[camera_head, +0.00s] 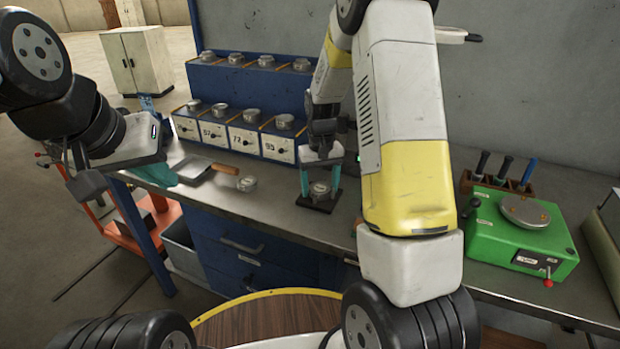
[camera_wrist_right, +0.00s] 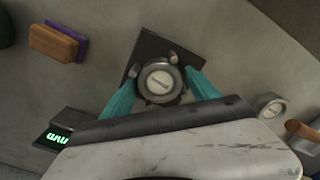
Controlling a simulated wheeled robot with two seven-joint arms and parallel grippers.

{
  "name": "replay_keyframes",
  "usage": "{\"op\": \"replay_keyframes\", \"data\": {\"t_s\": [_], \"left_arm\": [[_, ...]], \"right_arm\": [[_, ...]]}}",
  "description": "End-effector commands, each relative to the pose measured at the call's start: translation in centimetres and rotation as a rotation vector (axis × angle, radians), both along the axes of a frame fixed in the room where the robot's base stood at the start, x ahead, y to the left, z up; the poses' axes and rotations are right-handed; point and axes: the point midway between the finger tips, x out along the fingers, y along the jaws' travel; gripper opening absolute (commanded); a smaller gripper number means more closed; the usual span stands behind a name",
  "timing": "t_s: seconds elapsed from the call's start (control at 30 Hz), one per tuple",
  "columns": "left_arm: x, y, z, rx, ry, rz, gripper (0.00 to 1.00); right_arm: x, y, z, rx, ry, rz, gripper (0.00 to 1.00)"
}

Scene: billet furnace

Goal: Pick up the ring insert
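A round grey metal ring insert (camera_wrist_right: 160,82) sits on a small black plate (camera_wrist_right: 153,47) on the bench; it also shows in the head view (camera_head: 319,189). My right gripper (camera_wrist_right: 160,74) points down over it, its teal fingers on either side of the ring. The fingers are spread, with the tips close to the rim; firm contact cannot be made out. The ring appears to rest on the plate.
Another round metal piece (camera_head: 247,183) lies on the bench to the left, near a wooden-handled tool (camera_head: 225,169). Blue racks with numbered boxes (camera_head: 246,140) stand behind. A green device (camera_head: 520,235) and a tool holder (camera_head: 500,180) stand right. A small green-lit display (camera_wrist_right: 58,136) is near the right gripper.

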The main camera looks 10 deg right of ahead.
Motion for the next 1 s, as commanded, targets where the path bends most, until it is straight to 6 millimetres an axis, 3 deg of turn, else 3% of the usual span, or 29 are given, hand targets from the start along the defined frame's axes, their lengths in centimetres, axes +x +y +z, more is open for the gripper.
{"op": "replay_keyframes", "data": {"t_s": [0.03, 0.33, 0.73, 1.0], "left_arm": [[0.0, 0.0, 0.0, 0.0, 0.0, 0.0, 0.0], [0.0, 0.0, 0.0, 0.0, 0.0, 0.0, 0.0], [0.0, 0.0, 0.0, 0.0, 0.0, 0.0, 0.0], [0.0, 0.0, 0.0, 0.0, 0.0, 0.0, 0.0]], "right_arm": [[0.0, 0.0, 0.0, 0.0, 0.0, 0.0, 0.58], [0.0, 0.0, 0.0, 0.0, 0.0, 0.0, 0.0], [0.1, 0.0, 0.8, 0.0, -0.003, 0.0, 0.0], [0.1, 0.1, 5.5, 0.001, -0.006, 0.0, 0.0]]}}
